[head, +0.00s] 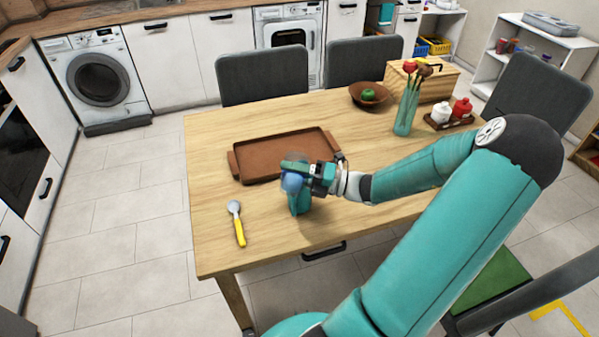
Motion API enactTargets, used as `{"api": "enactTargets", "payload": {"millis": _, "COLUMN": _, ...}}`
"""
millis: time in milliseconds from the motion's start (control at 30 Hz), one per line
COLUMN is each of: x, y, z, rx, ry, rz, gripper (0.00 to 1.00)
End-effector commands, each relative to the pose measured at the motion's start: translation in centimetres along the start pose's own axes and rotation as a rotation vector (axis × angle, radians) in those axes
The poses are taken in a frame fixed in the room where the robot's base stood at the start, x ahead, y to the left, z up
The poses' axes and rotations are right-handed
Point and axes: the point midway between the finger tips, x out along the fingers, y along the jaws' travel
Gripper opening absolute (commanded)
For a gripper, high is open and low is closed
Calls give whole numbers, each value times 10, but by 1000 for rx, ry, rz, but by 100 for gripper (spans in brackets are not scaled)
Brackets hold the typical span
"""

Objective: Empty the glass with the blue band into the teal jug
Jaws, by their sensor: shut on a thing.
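My gripper (312,177) is shut on the glass with the blue band (291,182), near the front middle of the table. The glass looks tilted, but it is small and partly covered by the gripper. The teal jug (300,204) stands on the table directly below and behind the glass in the picture. The glass and gripper hide its upper part. I cannot tell whether the glass touches the jug, or what is inside either one.
A brown tray (262,163) lies just behind the jug. A yellow-handled spoon (238,226) lies at left. A bowl with a green fruit (369,93), a teal vase (405,115), a condiment tray (451,124) and a wooden box (436,85) stand farther back. Chairs surround the table.

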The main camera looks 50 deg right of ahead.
Motion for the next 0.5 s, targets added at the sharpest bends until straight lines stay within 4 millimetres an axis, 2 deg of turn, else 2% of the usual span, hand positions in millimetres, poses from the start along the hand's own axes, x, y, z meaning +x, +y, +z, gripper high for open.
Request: {"api": "enactTargets", "payload": {"millis": 500, "x": 1, "y": 2, "z": 6, "rx": 56, "ry": -7, "rz": 2, "gripper": 22}}
